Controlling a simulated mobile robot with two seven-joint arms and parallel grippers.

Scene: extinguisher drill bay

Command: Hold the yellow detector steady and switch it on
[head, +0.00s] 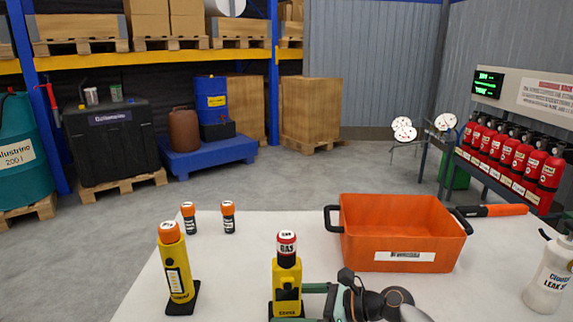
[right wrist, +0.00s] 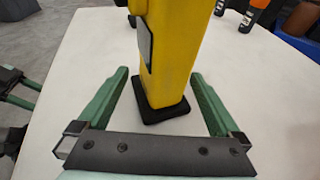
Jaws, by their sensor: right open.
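A yellow detector (head: 287,278) with a red, white and black top marked GAS stands upright on the white table at the front middle. In the right wrist view the yellow detector (right wrist: 168,55) stands on its black base between the green fingers of my right gripper (right wrist: 165,95). That gripper is open, with a gap visible on each side of the detector. In the head view my right gripper comes to the detector from the right. My left gripper is outside the head view; green and dark parts of it (right wrist: 20,92) show at the left edge of the right wrist view.
A second yellow device (head: 176,272) with an orange cap stands left on the table (head: 230,265). Two small black bottles with orange caps (head: 189,218) stand behind. An orange crate (head: 400,235) stands at right, with a white bottle (head: 549,278) near the right edge.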

